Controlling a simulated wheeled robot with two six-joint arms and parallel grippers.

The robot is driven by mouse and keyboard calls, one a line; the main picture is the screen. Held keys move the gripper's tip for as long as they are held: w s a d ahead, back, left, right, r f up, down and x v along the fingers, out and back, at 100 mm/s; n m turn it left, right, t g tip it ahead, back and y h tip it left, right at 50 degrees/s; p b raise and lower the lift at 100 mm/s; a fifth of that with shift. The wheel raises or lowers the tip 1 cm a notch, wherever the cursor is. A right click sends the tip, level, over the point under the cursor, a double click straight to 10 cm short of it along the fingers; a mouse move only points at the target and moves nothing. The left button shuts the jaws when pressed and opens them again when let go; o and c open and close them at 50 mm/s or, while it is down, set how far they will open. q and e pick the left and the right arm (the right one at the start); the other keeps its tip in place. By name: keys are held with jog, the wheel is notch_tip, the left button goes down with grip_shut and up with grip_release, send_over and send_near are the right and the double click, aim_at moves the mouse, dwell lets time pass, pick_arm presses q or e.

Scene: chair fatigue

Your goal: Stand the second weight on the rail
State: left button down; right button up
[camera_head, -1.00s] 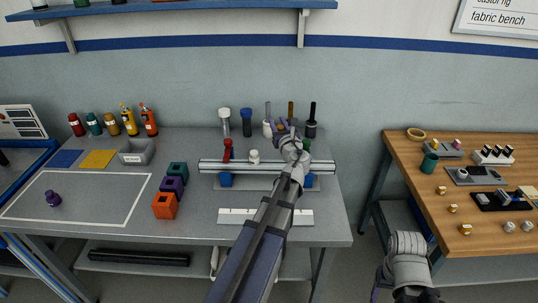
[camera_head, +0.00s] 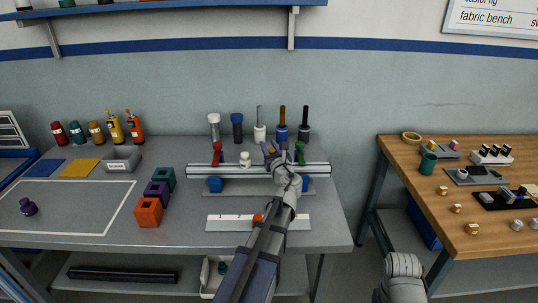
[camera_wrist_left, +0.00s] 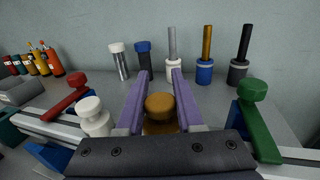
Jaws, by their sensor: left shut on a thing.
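The rail (camera_head: 205,171) is a long pale bar on blue supports, on the grey bench. A white weight (camera_head: 244,159) stands upright on it, beside the red clamp (camera_head: 217,153); the white weight also shows in the left wrist view (camera_wrist_left: 94,114). A green clamp (camera_head: 299,153) is at the rail's right end. My left gripper (camera_head: 270,150) is shut on an amber weight (camera_wrist_left: 160,106), upright between its purple fingers, at the rail between the white weight and the green clamp. The fingers hide its base, so I cannot tell whether it touches the rail.
Behind the rail stand several bottles and rods (camera_head: 259,130). In front lies a white scale strip (camera_head: 225,223) with an orange-red piece on it. Coloured hollow blocks (camera_head: 149,212) and a grey tray (camera_head: 121,159) are to the left. A wooden table (camera_head: 405,152) is at right.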

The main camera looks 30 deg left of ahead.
pick_arm(q)
jog(key=shift+f, duration=0.3)
pick_arm(e)
jog(key=shift+f, duration=0.3)
pick_arm(q)
jog(key=shift+f, duration=0.15)
jog(key=c, duration=0.5)
grip_release()
jog(key=shift+c, duration=0.2)
pick_arm(e)
jog(key=shift+f, duration=0.15)
pick_arm(q)
jog(key=v, duration=1.2)
jog(key=shift+s, duration=0.1)
